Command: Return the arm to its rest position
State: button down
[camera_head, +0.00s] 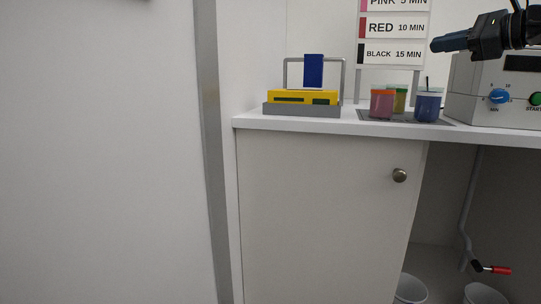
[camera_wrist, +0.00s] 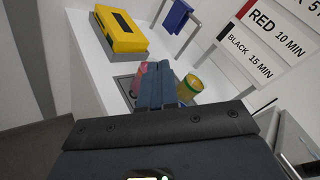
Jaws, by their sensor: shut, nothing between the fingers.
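My gripper (camera_head: 437,45) is at the upper right of the head view, held in the air above the counter. Its dark blue fingers point left and are shut with nothing between them. In the wrist view the closed fingers (camera_wrist: 158,86) reach out over the dark mat with the jars, hiding part of them. My gripper appears apart from the jars and the sign.
On the counter (camera_head: 255,121) stand a pink jar (camera_head: 381,104), a yellow-green jar (camera_head: 400,98) and a blue jar (camera_head: 427,106). A yellow box (camera_head: 290,97) in a grey tray is at left. A grey machine (camera_head: 470,98) and a time sign (camera_head: 392,28) are near my gripper.

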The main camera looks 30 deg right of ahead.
jog(key=w+a+f+m+t+y, duration=0.2)
jog(key=a+f+y, duration=0.3)
jog(key=a, duration=0.5)
jog(key=w+a+f+m+t+y, duration=0.2)
jog(key=w+a+m+y, duration=0.1)
jog(key=a+y, duration=0.55)
jog(key=s+a+f+m+t+h, duration=0.35)
jog(key=a+f+m+h, duration=0.3)
jog(key=m, duration=0.45)
jog(key=s+a+f+m+t+h, duration=0.2)
jog(key=a+f+m+t+h, duration=0.25)
jog(key=a+f+m, duration=0.45)
jog(key=s+a+f+m+g+h, duration=0.3)
jog(key=s+a+f+m, duration=0.1)
jog(key=s+f+m, duration=0.35)
jog(key=s+a+f+m+g+h, duration=0.45)
jog(key=s+f+m, duration=0.25)
jog(key=f+m, duration=0.2)
jog(key=s+a+f+m+g+y, duration=0.1)
jog(key=s+f+g+y, duration=0.2)
jog(key=s, duration=0.6)
jog(key=s+f+m+g+y, duration=0.1)
jog(key=s+f+m+g, duration=0.3)
jog(key=s, duration=0.6)
notch_tip(320, 180, up, 27)
jog(key=n+p, duration=0.2)
jog(key=p, duration=2.5)
jog(key=shift+w+t, duration=0.2)
jog(key=shift+t, duration=0.25)
